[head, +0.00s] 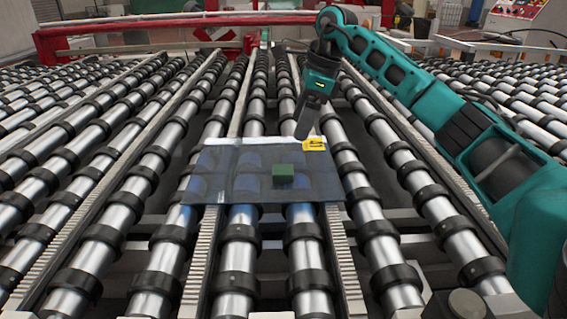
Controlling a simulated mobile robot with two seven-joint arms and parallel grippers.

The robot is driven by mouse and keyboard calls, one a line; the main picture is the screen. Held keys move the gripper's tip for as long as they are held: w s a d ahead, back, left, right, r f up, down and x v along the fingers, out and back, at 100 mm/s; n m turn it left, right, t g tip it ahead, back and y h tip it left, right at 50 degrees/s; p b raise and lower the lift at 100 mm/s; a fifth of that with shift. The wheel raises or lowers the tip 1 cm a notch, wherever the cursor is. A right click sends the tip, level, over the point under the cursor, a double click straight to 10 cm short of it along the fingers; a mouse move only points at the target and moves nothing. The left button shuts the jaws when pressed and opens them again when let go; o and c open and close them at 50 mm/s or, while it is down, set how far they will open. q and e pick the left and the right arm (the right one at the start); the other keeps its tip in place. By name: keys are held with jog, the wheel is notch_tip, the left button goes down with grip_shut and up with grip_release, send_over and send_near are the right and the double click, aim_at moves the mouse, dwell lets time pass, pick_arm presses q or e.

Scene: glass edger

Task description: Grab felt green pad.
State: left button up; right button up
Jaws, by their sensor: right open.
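The green pad (283,170) is a small dark green block lying on a translucent glass sheet (215,185) in the middle of the head view. My right gripper (303,134) points down just beyond the pad, near the far right part of the sheet. It is apart from the pad in the picture and holds nothing that I can see. Its fingers are small and dark, so their exact gap is hard to see. My left gripper is not in view.
The sheet rests on a conveyor of metal rollers with black rings (235,255). A yellow label (315,144) sits at the sheet's far right edge. A red machine frame (90,40) stands at the back. Gaps lie between the rollers.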

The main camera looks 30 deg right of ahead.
send_over(283, 169)
jog(key=s+d, duration=0.1)
jog(key=s, duration=0.1)
notch_tip(283, 169, down, 7)
jog(key=shift+w+r, duration=0.1)
jog(key=shift+r, duration=0.05)
jog(key=shift+w+d+x, duration=0.15)
jog(key=shift+x, duration=1.3)
jog(key=shift+w+d+x, duration=0.1)
jog(key=shift+d+x, duration=0.1)
jog(key=shift+x, duration=1.25)
jog(key=shift+c, duration=0.5)
jog(key=c, duration=1)
